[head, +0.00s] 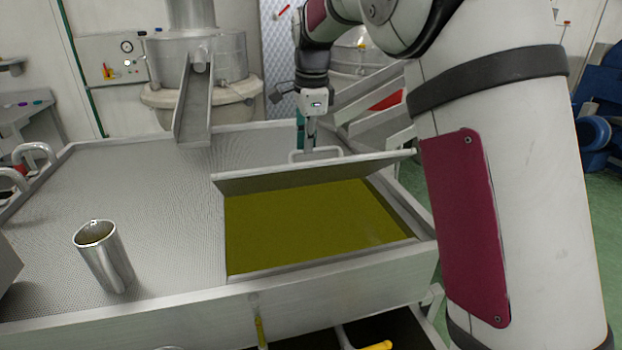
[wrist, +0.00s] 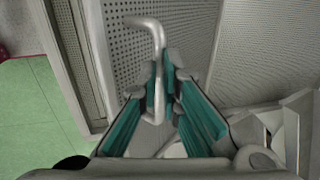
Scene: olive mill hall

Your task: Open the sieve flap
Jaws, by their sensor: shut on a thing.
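The sieve flap (head: 300,177) is a metal panel tilted up at the far side of a rectangular opening in the sieve table, its underside facing me. Olive-green liquid or material (head: 300,225) shows in the uncovered opening. The flap's bent bar handle (head: 318,152) is on its far face. My gripper (head: 305,147) is at the handle's left part, behind the flap's top edge. In the wrist view, my gripper (wrist: 163,88) has its teal fingers closed around the handle bar (wrist: 158,45), and the perforated flap face (wrist: 195,30) is beside it. The fingertips are partly hidden in the head view.
A metal cup (head: 104,258) stands on the perforated sieve table (head: 150,200) at the left. A chute (head: 194,105) from a machine reaches over the back edge. Yellow-handled tools (head: 378,345) lie below the front edge. My arm covers the right side.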

